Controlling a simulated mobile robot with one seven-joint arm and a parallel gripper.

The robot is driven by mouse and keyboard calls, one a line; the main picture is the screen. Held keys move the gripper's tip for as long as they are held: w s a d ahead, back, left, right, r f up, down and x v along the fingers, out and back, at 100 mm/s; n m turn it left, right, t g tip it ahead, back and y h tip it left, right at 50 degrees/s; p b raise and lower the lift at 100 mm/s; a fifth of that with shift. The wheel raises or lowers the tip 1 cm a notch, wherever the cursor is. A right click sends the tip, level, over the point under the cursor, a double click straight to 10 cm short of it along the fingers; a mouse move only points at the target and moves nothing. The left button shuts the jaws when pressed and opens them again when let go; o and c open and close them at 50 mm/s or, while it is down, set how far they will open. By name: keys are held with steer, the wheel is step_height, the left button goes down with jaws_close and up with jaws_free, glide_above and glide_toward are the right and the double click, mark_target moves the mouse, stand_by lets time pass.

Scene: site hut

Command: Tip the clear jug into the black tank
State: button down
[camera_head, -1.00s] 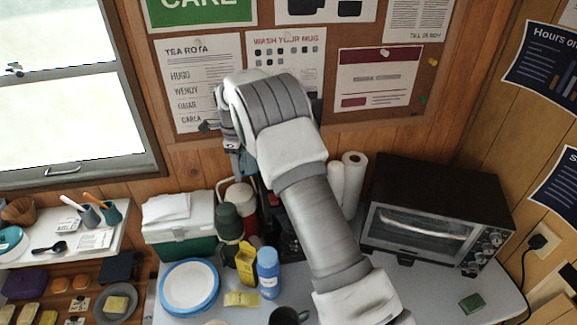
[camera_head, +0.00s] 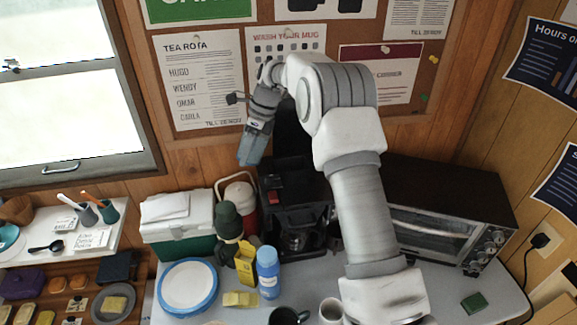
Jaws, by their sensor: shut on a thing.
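My gripper (camera_head: 262,112) is raised in front of the notice board, left of my bent arm. It is shut on the clear jug (camera_head: 253,147), which shows as a small grey-blue, see-through shape hanging below the fingers, slightly tilted. What it contains cannot be made out. The black coffee machine (camera_head: 292,212), with a red switch, stands on the counter below and right of the jug. A tall black panel, perhaps its raised lid (camera_head: 291,138), rises behind it. The tank opening is not clearly seen. The jug is above and left of the machine, apart from it.
A cool box (camera_head: 178,225) stands further left, a toaster oven (camera_head: 440,215) right. Mugs (camera_head: 331,311) stand in front.

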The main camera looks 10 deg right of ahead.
steer(key=d+r+y, duration=0.3)
steer(key=r+y, duration=0.2)
steer(key=r, duration=1.2)
steer(key=shift+w, duration=0.3)
steer(key=shift+d+f+g+y+b, duration=0.25)
steer(key=shift+y+b, duration=0.45)
steer(key=shift+b, duration=0.6)
steer(key=shift+r+p, duration=0.45)
steer(key=shift+p, duration=0.05)
steer(key=shift+d+r+g+y+p, duration=0.35)
steer(key=shift+r+y+p, duration=0.3)
steer(key=shift+y+p, duration=1)
steer(key=shift+d+r+p, duration=0.2)
steer(key=shift+p, duration=0.15)
